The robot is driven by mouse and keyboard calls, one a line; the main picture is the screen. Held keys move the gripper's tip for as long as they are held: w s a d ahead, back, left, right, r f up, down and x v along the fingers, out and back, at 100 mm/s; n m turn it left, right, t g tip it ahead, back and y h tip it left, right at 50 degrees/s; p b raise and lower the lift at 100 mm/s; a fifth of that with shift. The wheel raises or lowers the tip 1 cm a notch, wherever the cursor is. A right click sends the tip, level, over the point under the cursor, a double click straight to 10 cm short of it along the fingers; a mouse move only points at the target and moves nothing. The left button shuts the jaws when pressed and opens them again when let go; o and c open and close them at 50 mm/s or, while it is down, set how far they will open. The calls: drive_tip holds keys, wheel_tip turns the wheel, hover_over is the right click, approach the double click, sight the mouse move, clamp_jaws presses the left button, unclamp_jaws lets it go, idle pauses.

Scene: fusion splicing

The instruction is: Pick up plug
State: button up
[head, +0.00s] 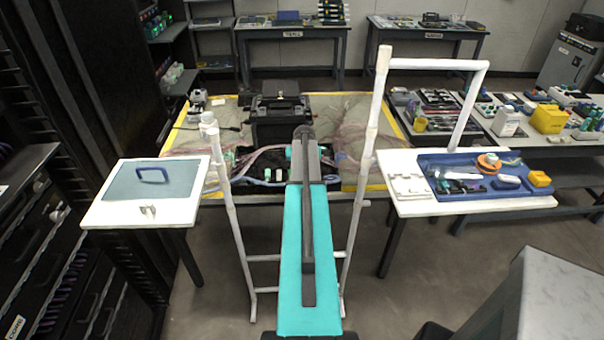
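I cannot pick out a plug for sure. A thin black cord (228,128) lies on the left part of the yellow-edged work mat (180,142); whether its end is a plug is too small to tell. A black case-like device (279,118) stands at the middle of the mat, with an open dark tray of pale and pink cables (262,160) in front of it. My teal and grey arm reaches forward over the middle and covers part of the tray. My gripper cannot be made out; it seems hidden behind the arm.
A white pipe frame (366,170) stands around my arm, with uprights on both sides. A white side table with a grey-blue panel (152,180) is at left. A blue tray (455,190) of tools and an orange spool is on the right table. Floor between tables is bare.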

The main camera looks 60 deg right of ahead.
idle(0.4)
clamp_jaws()
drive_tip(key=shift+r, duration=0.15)
wheel_tip(320, 180, up, 28)
drive_tip(key=b, duration=0.7)
idle(0.4)
drive_tip(key=shift+f, duration=0.25)
idle(0.4)
drive_tip(key=shift+f+b, duration=3.35)
drive_tip(key=shift+f, duration=7.4)
drive_tip(key=shift+d, duration=0.1)
